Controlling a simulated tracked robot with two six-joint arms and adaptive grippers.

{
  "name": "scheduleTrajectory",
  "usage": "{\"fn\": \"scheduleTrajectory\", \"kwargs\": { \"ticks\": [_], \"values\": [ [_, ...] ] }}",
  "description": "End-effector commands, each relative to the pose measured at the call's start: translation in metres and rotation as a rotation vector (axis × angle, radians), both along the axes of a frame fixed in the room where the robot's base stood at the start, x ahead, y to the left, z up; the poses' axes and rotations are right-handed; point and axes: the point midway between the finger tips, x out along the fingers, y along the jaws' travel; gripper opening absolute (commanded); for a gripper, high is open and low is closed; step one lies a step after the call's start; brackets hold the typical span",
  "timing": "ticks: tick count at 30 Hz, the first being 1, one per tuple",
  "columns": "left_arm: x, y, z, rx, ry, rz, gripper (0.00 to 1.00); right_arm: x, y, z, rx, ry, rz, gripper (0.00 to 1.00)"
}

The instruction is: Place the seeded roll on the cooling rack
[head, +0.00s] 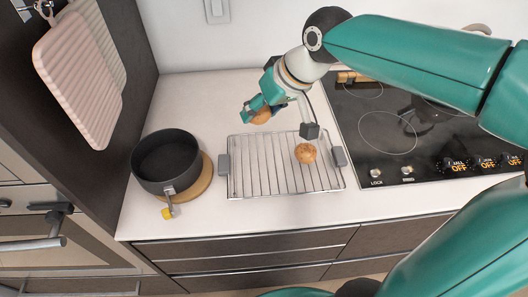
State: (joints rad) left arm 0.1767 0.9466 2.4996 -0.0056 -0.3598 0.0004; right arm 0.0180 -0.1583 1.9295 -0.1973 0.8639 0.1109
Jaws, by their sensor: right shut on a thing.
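My right gripper (259,112) comes in from the upper right and is shut on a brown roll (261,116). The roll is mostly covered by the fingers and sits above the counter near the rack's back left edge. Its gap to the rack is hard to judge. The wire cooling rack (250,191) lies flat on the counter, with grey handles at both ends. A second round, speckled brown roll (305,153) rests on the rack's right part. Which roll is seeded is hard to tell at this size. My left gripper is not in view.
A black pot (166,158) on a round wooden board (204,178) stands left of the rack. A black cooktop (385,135) lies to the right. Pink and green boards (78,80) hang at the left. The rack's left and middle are bare.

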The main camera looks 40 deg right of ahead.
Motion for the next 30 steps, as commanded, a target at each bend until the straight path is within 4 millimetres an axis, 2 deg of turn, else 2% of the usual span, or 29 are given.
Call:
{"fn": "scheduleTrajectory", "kwargs": {
  "ticks": [1, 3, 9, 12, 17, 25, 30],
  "values": [
    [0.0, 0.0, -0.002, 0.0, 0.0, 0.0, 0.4, -0.001, 0.0, -0.017, 0.0, 0.008, -0.002, 0.18],
    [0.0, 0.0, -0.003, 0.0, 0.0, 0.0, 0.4, -0.001, 0.0, -0.036, 0.001, 0.007, -0.002, 0.18],
    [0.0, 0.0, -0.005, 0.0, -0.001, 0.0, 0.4, -0.001, 0.0, -0.082, 0.001, 0.006, 0.0, 0.18],
    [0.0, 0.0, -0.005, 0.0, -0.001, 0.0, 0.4, 0.0, 0.0, -0.096, 0.001, 0.003, -0.001, 0.18],
    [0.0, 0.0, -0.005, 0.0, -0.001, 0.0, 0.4, 0.001, 0.001, -0.105, 0.001, 0.002, 0.001, 0.18],
    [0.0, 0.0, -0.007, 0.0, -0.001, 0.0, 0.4, 0.001, 0.001, -0.14, 0.002, 0.004, 0.003, 0.18],
    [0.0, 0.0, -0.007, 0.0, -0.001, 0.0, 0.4, 0.002, 0.001, -0.145, 0.0, -0.001, 0.004, 0.18]
  ]
}}
